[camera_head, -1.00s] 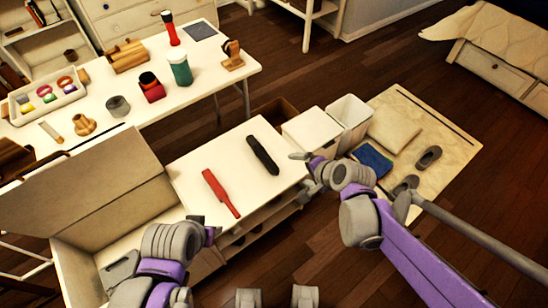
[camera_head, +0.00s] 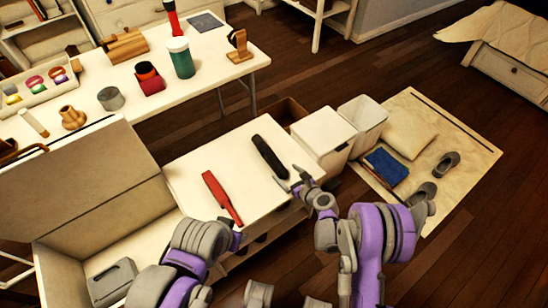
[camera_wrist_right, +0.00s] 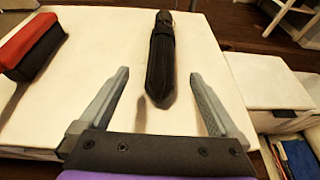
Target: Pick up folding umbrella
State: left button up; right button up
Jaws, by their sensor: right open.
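The folding umbrella, a slim black closed bundle (camera_head: 268,156), lies on the white top of a low cabinet (camera_head: 200,165). In the right wrist view the umbrella (camera_wrist_right: 162,55) lies lengthwise ahead, its near end pointing at me between the finger lines. My right gripper (camera_head: 291,180) is open and empty, just off the umbrella's near end; its two grey fingers (camera_wrist_right: 160,78) stand apart on either side and do not appear to touch it. My left gripper (camera_head: 238,235) is near the cabinet's front edge; its jaws are not clear.
A red long object (camera_head: 221,197) lies left of the umbrella and also shows in the wrist view (camera_wrist_right: 32,45). White bins (camera_head: 322,132) stand right of the cabinet. An open box-like bench (camera_head: 75,190) is at left. A table with several items is behind.

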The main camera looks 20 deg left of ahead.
aim_at(275, 163)
jog(key=b+x, duration=0.1)
jog(key=x, duration=0.8)
jog(key=shift+w+f, duration=0.1)
jog(key=shift+w, duration=0.25)
grip_shut()
